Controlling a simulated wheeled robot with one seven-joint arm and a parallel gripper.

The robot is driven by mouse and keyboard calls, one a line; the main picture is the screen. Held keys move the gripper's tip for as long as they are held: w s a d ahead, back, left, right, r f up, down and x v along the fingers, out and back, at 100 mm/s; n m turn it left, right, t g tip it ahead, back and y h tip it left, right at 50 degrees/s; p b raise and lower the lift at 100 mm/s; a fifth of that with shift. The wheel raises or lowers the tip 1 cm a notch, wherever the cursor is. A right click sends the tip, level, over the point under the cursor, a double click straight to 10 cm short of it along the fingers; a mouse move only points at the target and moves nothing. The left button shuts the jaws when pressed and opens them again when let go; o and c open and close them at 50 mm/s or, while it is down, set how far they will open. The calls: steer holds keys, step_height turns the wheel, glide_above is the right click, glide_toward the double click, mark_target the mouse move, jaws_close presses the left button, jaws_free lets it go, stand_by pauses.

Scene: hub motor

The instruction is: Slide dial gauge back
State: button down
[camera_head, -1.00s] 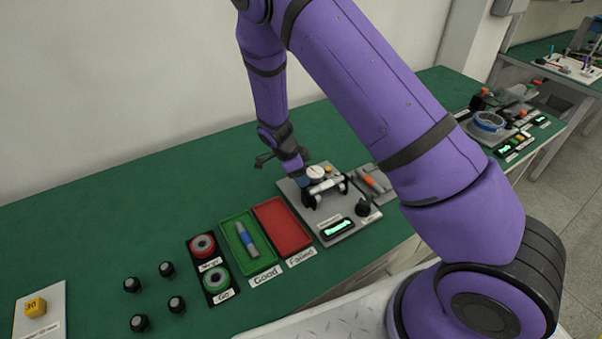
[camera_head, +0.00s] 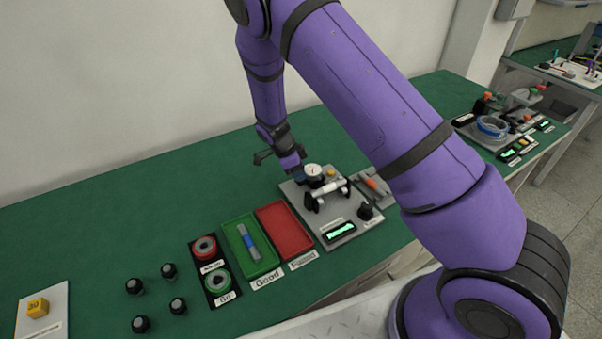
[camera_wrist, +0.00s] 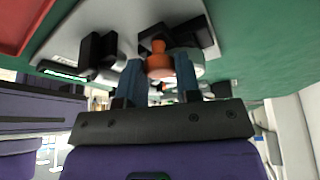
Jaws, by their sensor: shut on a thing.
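The dial gauge (camera_head: 313,170) has a round white face and stands at the back of the grey fixture plate (camera_head: 343,239), behind a white cylinder (camera_head: 329,188) lying across black supports. My gripper (camera_head: 300,174) is at the gauge's left rear side in the head view. In the wrist view my gripper (camera_wrist: 158,78) has its two blue fingers on either side of an orange knob (camera_wrist: 158,64) and is shut on it. The knob appears to belong to the gauge. The fingers and knob hide part of the gauge in the wrist view.
A red tray (camera_head: 285,230) is empty. A green tray (camera_head: 268,264) holds a grey-and-blue cylinder (camera_head: 248,241). The green table behind the fixture is clear.

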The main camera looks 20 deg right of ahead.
steer(key=shift+w, duration=0.25)
steer(key=c, duration=0.8)
jaws_free()
steer(key=shift+v, duration=5.4)
